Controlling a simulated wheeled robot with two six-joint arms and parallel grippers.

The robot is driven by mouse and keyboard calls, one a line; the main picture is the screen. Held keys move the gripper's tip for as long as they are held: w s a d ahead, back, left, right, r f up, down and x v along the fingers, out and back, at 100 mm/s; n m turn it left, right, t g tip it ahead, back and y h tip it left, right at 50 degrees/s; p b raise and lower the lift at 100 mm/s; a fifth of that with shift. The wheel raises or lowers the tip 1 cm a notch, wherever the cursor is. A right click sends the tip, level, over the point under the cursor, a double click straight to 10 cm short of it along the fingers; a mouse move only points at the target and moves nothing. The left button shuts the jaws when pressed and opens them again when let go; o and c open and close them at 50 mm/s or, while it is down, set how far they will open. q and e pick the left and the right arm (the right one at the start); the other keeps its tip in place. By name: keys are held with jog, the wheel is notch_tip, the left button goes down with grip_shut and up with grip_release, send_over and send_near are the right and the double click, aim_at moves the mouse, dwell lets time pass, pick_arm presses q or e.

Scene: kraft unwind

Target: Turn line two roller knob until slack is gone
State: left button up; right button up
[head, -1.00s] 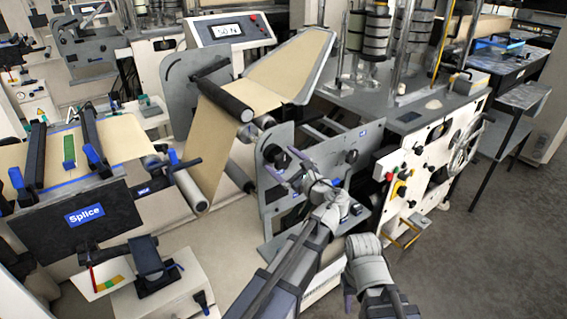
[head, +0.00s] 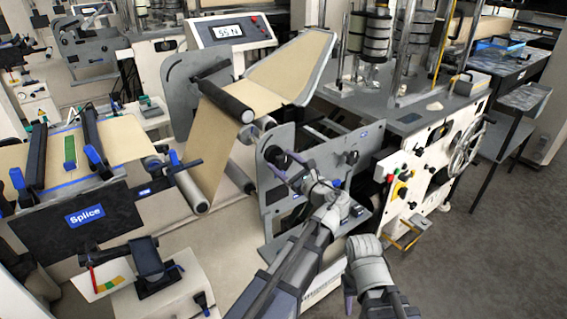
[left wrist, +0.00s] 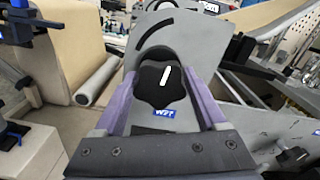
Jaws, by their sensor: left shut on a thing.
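A black lobed knob (left wrist: 158,88) with a white pointer line, tilted slightly right of upright, sits on a grey plate in the left wrist view, above a blue label (left wrist: 163,112). The purple fingers of my left gripper (left wrist: 162,98) lie on both sides of it, shut on it. In the head view my left gripper (head: 290,170) reaches the grey side plate. The brown paper web (head: 212,140) runs down from a black roller (head: 224,101). A tension display (head: 229,31) reads about 55 N. My right gripper (head: 350,292) hangs low, mostly hidden by its arm.
A splice table (head: 85,214) with clamps stands at the left. A second black knob (head: 351,157) is on the grey plate to the right of my left gripper. A white control panel with a handwheel (head: 466,146) stands further right. The floor at lower right is clear.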

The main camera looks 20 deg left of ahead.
pick_arm(q)
jog(key=m, duration=0.4)
jog(key=shift+m, duration=2.2)
jog(key=o, duration=1.3)
